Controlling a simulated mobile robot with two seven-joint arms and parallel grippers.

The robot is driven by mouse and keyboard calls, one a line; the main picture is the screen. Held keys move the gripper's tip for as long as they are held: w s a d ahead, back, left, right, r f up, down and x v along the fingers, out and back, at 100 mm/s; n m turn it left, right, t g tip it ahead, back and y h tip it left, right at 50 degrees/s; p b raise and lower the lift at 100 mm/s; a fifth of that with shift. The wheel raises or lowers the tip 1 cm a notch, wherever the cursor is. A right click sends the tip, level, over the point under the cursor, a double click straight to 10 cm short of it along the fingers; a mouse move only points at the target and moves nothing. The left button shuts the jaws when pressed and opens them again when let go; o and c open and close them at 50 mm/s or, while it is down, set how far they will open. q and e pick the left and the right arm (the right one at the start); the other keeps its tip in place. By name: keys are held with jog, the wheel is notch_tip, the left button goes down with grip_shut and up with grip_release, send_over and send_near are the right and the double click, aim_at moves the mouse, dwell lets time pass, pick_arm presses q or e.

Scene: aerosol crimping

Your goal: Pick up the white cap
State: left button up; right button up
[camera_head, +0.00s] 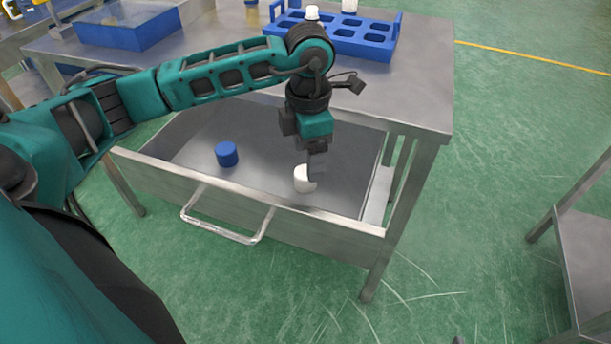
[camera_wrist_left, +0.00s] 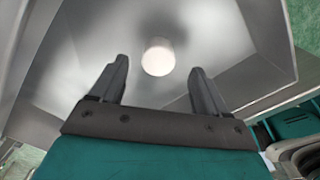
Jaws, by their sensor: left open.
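The white cap (camera_head: 303,180) lies in the open metal drawer, near its front wall and right of the drawer's middle. My left gripper (camera_head: 316,165) points down into the drawer, right at the cap in the head view, and covers part of the cap's upper right side. In the left wrist view the cap (camera_wrist_left: 158,57) shows as a round white shape beyond and between the two spread fingertips of the left gripper (camera_wrist_left: 160,70). The fingers are open with nothing between them, and no contact with the cap shows. My right gripper is in neither view.
A blue cap (camera_head: 227,154) sits in the drawer (camera_head: 255,222) to the left. The metal table (camera_head: 415,75) above bears a blue rack (camera_head: 345,45) with white-topped items and a blue bin (camera_head: 130,30). Another metal table (camera_head: 590,240) stands at the right edge.

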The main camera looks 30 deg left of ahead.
aim_at(303, 172)
pick_arm(q)
jog(key=f, duration=0.4)
jog(key=shift+s+a+f+b, duration=0.2)
jog(key=shift+s+a+b, duration=0.15)
jog(key=shift+w+f, duration=0.1)
jog(key=shift+f, duration=0.4)
jog(key=c, duration=1)
